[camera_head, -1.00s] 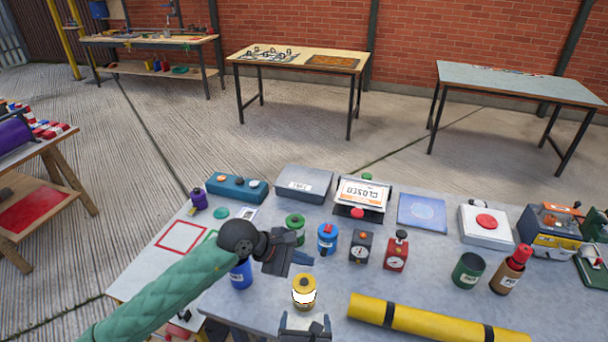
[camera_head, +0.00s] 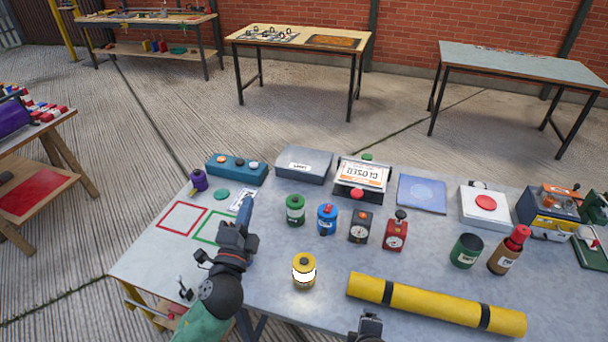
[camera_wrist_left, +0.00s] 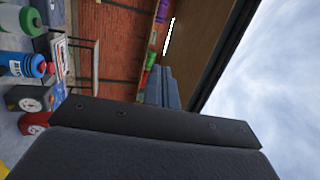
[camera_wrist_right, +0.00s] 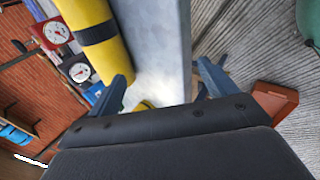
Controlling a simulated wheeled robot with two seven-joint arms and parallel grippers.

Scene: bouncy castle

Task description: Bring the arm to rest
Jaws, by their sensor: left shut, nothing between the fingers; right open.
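My left arm reaches in from the lower left of the head view. Its gripper (camera_head: 245,208) is shut and empty, pointing away over the table, right of the green outlined square. In the left wrist view the blue-grey fingers (camera_wrist_left: 160,86) are together with nothing between them. My right gripper (camera_head: 369,325) shows only in part at the bottom of the head view, below the yellow roll. In the right wrist view its fingers (camera_wrist_right: 165,85) are apart, and I see nothing held between them.
The grey table (camera_head: 330,305) bears a yellow canister (camera_head: 304,270), a green canister (camera_head: 295,210), a blue canister (camera_head: 327,218), gauges, a yellow roll (camera_head: 430,304), a brown bottle (camera_head: 508,252) and a closed sign (camera_head: 363,181). Red (camera_head: 166,217) and green outlined squares lie left. Bare tabletop surrounds the yellow canister.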

